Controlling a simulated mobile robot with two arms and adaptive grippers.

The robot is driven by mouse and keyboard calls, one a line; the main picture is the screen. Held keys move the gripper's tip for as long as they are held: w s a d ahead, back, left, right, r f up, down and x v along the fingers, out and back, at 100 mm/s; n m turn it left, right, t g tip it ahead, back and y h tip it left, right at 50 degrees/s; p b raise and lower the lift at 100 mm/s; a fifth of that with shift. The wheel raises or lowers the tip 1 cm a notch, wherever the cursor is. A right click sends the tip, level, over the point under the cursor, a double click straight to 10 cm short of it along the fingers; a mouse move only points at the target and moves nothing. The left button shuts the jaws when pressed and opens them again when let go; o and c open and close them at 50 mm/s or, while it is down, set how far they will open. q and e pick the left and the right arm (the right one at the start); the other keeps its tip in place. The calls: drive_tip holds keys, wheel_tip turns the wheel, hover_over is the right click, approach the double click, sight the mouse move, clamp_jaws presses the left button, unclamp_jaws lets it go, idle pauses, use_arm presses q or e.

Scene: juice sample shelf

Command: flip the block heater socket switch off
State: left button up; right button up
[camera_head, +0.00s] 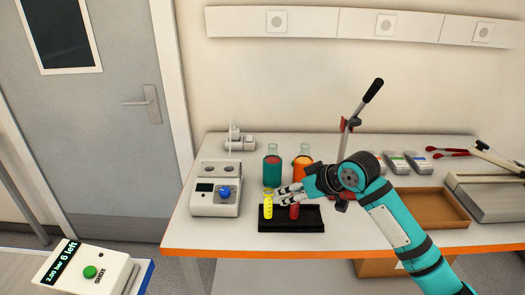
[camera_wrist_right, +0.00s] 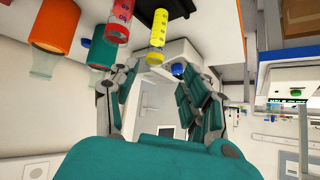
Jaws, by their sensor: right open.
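The block heater (camera_head: 214,208) is a pale box with a blue knob (camera_head: 225,193) and a small dark display, at the left of the table. Behind it stands a white socket unit (camera_head: 240,143) with plugs on it; its switch is too small to make out. My right gripper (camera_head: 284,194) is open and empty, pointing left above the tube rack, right of the heater and in front of the socket. In the right wrist view, my gripper's fingers (camera_wrist_right: 157,95) are spread apart, with the blue knob (camera_wrist_right: 178,69) showing between them. My left gripper is not in view.
A black rack (camera_head: 291,224) holds a yellow tube (camera_head: 268,206) and a red tube beside my right gripper. A teal bottle (camera_head: 272,169) and an orange bottle (camera_head: 302,166) stand behind. A cardboard tray (camera_head: 429,222) lies right. The table's front left is clear.

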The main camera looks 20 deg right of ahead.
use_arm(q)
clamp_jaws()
use_arm(e)
drive_tip(key=s+a+f+g+h, duration=0.15)
drive_tip(key=s+a+f, duration=0.25)
drive_tip(key=s+f, duration=0.8)
drive_tip(key=s+f+m+g+h, duration=0.1)
drive_tip(key=s+f, duration=0.5)
drive_tip(key=s, duration=0.3)
drive_tip(key=s+f+m+g+h, duration=0.1)
drive_tip(key=s+f+g, duration=0.1)
drive_tip(key=s+f, duration=0.55)
drive_tip(key=s+d+f+g, duration=0.1)
drive_tip(key=s+f, duration=0.2)
drive_tip(key=f, duration=0.6)
drive_tip(key=s+f, duration=0.3)
drive_tip(key=f, duration=0.6)
drive_tip(key=s+d+f+g+h, duration=0.1)
drive_tip(key=s+d+f, duration=0.2)
drive_tip(key=s+f, duration=1.5)
drive_tip(key=shift+d+f+g, duration=0.15)
drive_tip(key=shift+f+g, duration=0.2)
drive_tip(key=shift+f, duration=0.1)
